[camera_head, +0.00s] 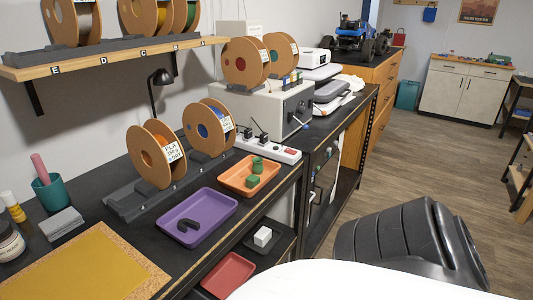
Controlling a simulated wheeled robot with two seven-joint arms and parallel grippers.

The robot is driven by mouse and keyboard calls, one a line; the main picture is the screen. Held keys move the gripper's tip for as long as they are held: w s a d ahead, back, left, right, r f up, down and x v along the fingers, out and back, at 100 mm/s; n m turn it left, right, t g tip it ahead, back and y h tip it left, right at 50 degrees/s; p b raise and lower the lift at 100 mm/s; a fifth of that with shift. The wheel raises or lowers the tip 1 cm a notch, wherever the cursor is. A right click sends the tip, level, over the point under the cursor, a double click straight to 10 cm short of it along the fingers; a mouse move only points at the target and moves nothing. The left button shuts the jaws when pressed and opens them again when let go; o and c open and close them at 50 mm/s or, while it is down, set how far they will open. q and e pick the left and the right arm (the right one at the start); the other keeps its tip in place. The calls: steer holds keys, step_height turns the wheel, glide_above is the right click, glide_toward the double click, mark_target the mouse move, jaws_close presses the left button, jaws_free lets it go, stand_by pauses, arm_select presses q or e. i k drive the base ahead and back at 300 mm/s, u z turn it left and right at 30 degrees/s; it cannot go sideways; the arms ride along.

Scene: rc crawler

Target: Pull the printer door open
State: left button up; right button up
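A boxy dark-framed unit with a pale front panel (322,185) stands under the bench past the near table's end, seen at a steep angle. It may be the printer, but I cannot tell for sure. Its front seems closed, with small dark fittings along it. A grey box (264,110) with spools on top stands on the bench above and to the left; a small lever shows on its front. Neither of my grippers is in view. A black ribbed shape and a white surface at the lower right look like parts of my own body.
The near dark table holds a purple tray (188,226), an orange tray (239,184), filament spools (156,158) and a power strip (266,149). A red tray (229,272) sits lower. Wooden drawers (378,85) stand behind.

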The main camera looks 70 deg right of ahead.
mark_target(325, 179)
steer(key=u, duration=0.35)
steer(key=k, duration=0.75)
steer(key=z, duration=2.65)
steer(key=i, duration=0.5)
steer(key=z, duration=0.1)
